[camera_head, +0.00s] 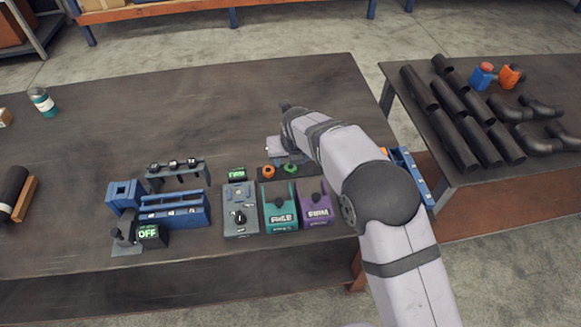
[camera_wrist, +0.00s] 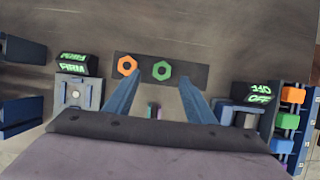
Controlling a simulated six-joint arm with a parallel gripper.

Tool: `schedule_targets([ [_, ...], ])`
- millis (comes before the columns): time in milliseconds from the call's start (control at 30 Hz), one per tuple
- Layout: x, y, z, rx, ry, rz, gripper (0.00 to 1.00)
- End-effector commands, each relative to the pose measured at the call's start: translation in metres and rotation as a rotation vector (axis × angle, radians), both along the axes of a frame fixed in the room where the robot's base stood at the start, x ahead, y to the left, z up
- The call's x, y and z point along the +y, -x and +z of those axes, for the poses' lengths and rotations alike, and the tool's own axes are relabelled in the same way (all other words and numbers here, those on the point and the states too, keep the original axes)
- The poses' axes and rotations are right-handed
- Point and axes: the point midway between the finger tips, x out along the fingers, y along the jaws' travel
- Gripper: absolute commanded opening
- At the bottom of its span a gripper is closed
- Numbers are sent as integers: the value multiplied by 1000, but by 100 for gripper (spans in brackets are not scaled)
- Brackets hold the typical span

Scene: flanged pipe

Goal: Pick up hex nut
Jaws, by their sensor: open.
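Two hex nuts lie side by side on a dark flat plate (camera_wrist: 195,78): an orange nut (camera_wrist: 127,65) and a green nut (camera_wrist: 162,71). They also show in the head view, the orange nut (camera_head: 268,171) left of the green nut (camera_head: 290,168). My gripper (camera_wrist: 159,82) is open, with its two blue fingers spread and nothing between them. In the wrist view the green nut shows between and just beyond the fingertips, and the orange nut is by the left fingertip. I cannot tell the height above the nuts. In the head view my arm hides the fingers.
A teal bin (camera_head: 279,212), a purple bin (camera_head: 314,208) and a grey device (camera_head: 240,212) stand close in front of the nuts. A blue holder (camera_head: 172,212) and a dark rack (camera_head: 176,168) stand left. The workbench (camera_head: 200,105) behind is mostly clear. Pipes (camera_head: 465,100) lie on another table.

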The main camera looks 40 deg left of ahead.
Motion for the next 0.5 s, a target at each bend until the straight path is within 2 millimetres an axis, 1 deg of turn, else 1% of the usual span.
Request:
schedule_targets([
  [333,1,-3,-9,1,2,-2,50],
  [500,2,-7,-21,2,2,-2,50],
])
